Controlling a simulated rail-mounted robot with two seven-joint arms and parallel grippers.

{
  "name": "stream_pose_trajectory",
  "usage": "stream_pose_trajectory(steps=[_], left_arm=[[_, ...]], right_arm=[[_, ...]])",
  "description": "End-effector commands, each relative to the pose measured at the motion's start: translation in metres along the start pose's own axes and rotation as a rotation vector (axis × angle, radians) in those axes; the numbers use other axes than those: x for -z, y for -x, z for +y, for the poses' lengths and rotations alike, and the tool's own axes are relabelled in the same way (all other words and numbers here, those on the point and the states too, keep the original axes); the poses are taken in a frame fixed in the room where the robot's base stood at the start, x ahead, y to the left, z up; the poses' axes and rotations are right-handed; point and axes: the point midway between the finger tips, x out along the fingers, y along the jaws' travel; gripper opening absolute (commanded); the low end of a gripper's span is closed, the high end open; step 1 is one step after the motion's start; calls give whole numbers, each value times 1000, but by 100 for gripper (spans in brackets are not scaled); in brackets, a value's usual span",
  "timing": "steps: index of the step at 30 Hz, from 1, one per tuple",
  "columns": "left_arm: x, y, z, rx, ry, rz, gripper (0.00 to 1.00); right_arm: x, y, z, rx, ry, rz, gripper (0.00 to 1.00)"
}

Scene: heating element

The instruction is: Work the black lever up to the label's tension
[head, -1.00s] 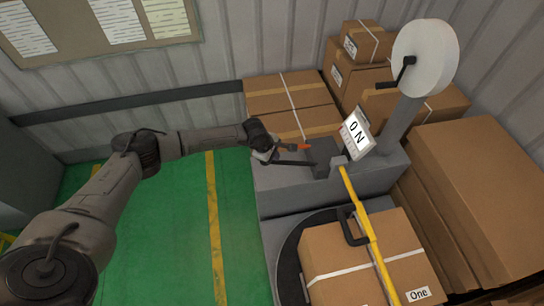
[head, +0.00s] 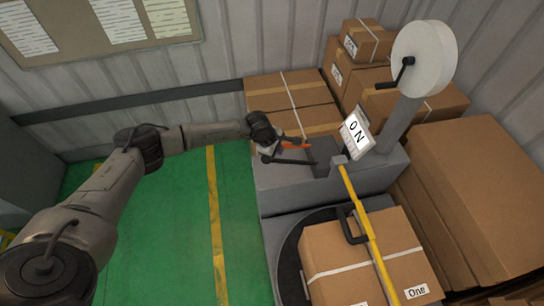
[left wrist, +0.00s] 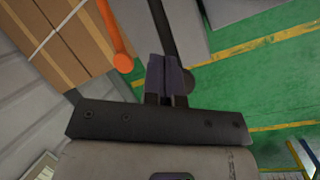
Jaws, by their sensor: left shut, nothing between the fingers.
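The black lever (head: 294,161) sticks out to the left from the grey tensioning machine (head: 284,187). An orange lever (head: 297,146) lies just behind it. The machine's white display (head: 355,134) reads 0 N. My left gripper (head: 268,154) is at the lever's outer end, shut with nothing between the fingers. In the left wrist view the shut fingers (left wrist: 168,64) overlap the black lever (left wrist: 162,18), whose round knob shows beside them; whether they touch is unclear. The orange lever (left wrist: 113,38) is to the left there. My right gripper is out of view.
A yellow strap (head: 359,208) runs from the machine over a carton (head: 330,243) labelled "One", which has a black handle. A white reel (head: 424,56) with a crank stands above the machine. Cartons (head: 480,170) crowd the right and back. Green floor (head: 177,235) is clear at left.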

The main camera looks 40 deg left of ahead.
Motion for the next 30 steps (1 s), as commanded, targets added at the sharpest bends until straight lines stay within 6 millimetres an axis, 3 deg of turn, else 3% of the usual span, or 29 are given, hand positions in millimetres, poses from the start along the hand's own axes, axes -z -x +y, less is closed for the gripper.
stream_pose_trajectory(steps=[10,30], left_arm=[[-16,23,16,-1,-1,0,0],[-17,24,17,1,0,1,0]], right_arm=[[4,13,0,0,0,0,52],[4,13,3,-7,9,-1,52]])
